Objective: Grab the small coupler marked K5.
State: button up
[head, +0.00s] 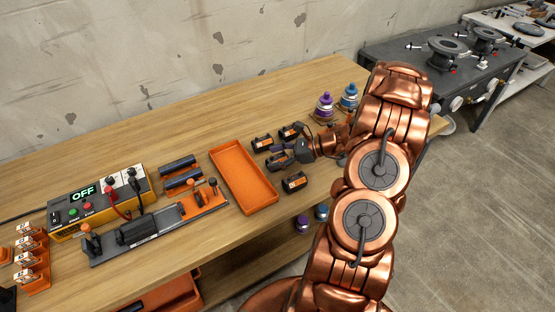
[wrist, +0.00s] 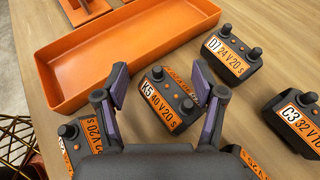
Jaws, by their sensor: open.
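The small coupler marked K5 (wrist: 172,98) is a dark block with an orange label and two round knobs. It lies on the wooden table, between and just beyond the spread fingers of my gripper (wrist: 160,78) in the wrist view. The fingers are open and do not grip it; whether either touches it I cannot tell. In the head view my gripper (head: 283,153) is low over the table among the couplers, and K5 (head: 280,161) is partly hidden by it.
Coupler D7 (wrist: 232,48) lies beyond K5 to the right, and C3 (wrist: 297,122) further right. Another coupler (wrist: 78,142) is at lower left, label partly hidden. An orange tray (wrist: 108,52) stands close by. Purple (head: 324,108) and blue (head: 349,97) fittings stand behind my gripper.

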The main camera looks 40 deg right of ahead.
jog(key=shift+a, duration=0.1)
jog(key=shift+f, duration=0.1)
grip_shut()
dwell(0.5)
